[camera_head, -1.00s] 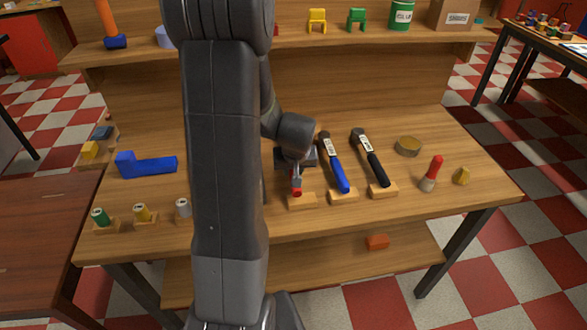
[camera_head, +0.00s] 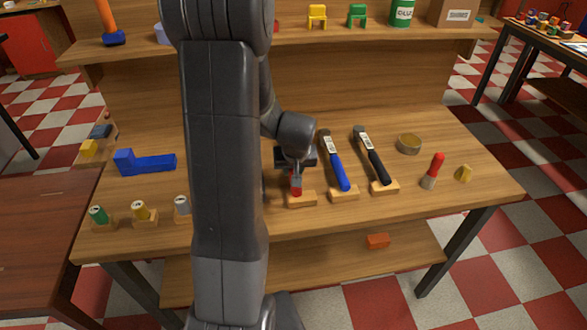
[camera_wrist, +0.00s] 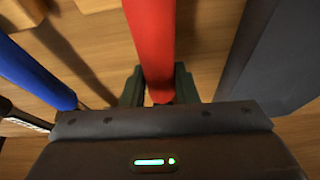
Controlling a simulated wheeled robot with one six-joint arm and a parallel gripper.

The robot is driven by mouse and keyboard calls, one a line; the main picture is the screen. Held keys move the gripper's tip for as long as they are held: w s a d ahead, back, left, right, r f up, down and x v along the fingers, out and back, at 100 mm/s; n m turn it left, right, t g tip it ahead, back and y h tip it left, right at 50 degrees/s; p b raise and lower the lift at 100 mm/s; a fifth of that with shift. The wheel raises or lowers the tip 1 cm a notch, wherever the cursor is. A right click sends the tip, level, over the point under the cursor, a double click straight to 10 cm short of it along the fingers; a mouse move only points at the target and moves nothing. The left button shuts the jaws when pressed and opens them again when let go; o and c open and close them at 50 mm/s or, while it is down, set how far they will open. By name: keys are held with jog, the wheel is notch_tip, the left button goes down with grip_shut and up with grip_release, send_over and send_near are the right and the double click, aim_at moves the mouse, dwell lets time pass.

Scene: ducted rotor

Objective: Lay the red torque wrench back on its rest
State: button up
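The red torque wrench shows mostly as its red handle (camera_head: 296,186), at the left end of a row of tools. Its handle end is at a small wooden rest block (camera_head: 301,200); I cannot tell whether it touches the block. My gripper (camera_head: 297,173) is over the wrench from above. In the wrist view, my gripper (camera_wrist: 160,88) has its two dark fingers close against both sides of the red handle (camera_wrist: 151,40), shut on it. The rest of the wrench is hidden under my gripper and wrist.
Right of it, a blue-handled tool (camera_head: 339,172) and a black-handled tool (camera_head: 378,167) lie on their own rests. A blue angled part (camera_head: 148,162) and several small capped cylinders are at left. A round tin (camera_head: 409,144) and a red-topped piece (camera_head: 433,170) are at right.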

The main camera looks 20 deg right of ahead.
jog(key=o, duration=0.5)
jog(key=v, duration=1.3)
jog(key=shift+s+r, duration=0.1)
jog(key=shift+r, duration=0.3)
jog(key=shift+f, duration=0.1)
jog(key=x, duration=1.3)
jog(key=shift+f, duration=0.3)
jog(key=shift+r, duration=0.15)
